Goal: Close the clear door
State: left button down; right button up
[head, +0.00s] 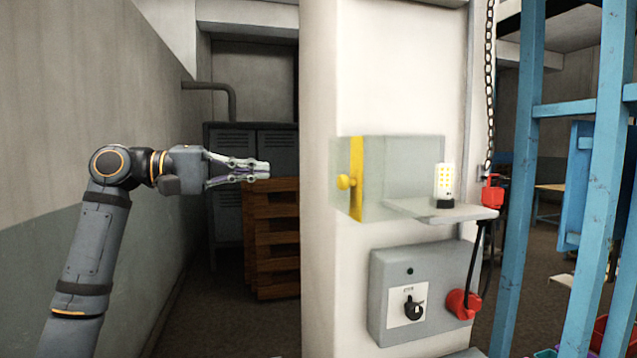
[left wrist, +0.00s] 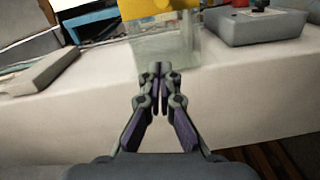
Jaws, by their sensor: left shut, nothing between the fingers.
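How far the door is swung is hard to tell. My left gripper (head: 266,170) is shut and empty, left of the knob and apart from it in the head view. In the left wrist view my left gripper (left wrist: 160,70) points toward the clear panel (left wrist: 170,45) below its yellow strip (left wrist: 150,7). My right gripper is not in view.
Below is a grey switch box (head: 385,265) with a red plug (head: 462,304). The pillar (head: 330,90) is close to my left gripper. Blue racking (head: 520,180) stands at the right.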

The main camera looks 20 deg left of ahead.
pick_arm(q)
jog(key=p, duration=0.5)
send_near(351, 178)
jog(key=w+d, duration=0.3)
jog(key=shift+w, duration=0.2)
jog(key=shift+s+d+f, duration=0.1)
jog(key=shift+s+d, duration=0.05)
jog(key=shift+s, duration=0.1)
jog(key=shift+w, duration=0.15)
